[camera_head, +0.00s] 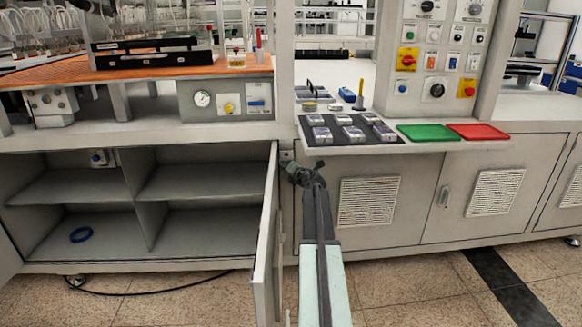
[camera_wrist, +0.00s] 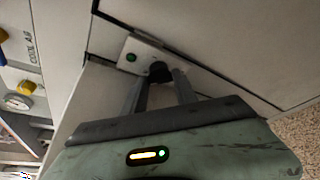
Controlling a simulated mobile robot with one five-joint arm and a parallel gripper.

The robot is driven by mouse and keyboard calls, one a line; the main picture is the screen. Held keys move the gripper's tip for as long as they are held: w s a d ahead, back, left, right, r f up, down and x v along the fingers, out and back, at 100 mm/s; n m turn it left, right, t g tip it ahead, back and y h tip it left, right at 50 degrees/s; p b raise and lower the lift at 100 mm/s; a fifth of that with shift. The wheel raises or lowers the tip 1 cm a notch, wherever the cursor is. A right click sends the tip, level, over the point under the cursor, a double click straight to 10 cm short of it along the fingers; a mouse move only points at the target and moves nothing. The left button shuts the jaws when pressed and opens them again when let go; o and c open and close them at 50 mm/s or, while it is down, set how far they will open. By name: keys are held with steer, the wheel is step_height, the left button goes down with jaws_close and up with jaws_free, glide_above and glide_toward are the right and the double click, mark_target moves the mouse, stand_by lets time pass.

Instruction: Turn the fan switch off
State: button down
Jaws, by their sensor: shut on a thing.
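A small pale switch plate (camera_wrist: 145,54) with a lit green round light (camera_wrist: 131,57) and a black knob (camera_wrist: 157,70) shows in the wrist view. I take it as the fan switch; no label is readable. My gripper (camera_wrist: 161,78) is shut on the black knob, one finger on each side. In the head view my gripper (camera_head: 303,172) is at the cabinet front, just right of the open door's hinge side. The plate (camera_head: 286,156) shows only in part there, and the gripper hides the knob.
An open cabinet door (camera_head: 267,240) stands just left of my arm. Above, a counter carries a dark mat (camera_head: 343,140) of grey parts, a green tray (camera_head: 428,132) and a red tray (camera_head: 478,131). The floor to the right is clear.

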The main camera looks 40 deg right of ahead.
steer(key=shift+a+f, duration=0.1)
steer(key=shift+a, duration=0.05)
stand_by(0.4)
steer(key=c, duration=1.2)
jaws_free()
steer(key=shift+c, duration=0.2)
steer(key=p+v, duration=0.2)
steer(key=v, duration=0.5)
steer(key=shift+s+a, duration=0.2)
steer(key=shift+s, duration=0.1)
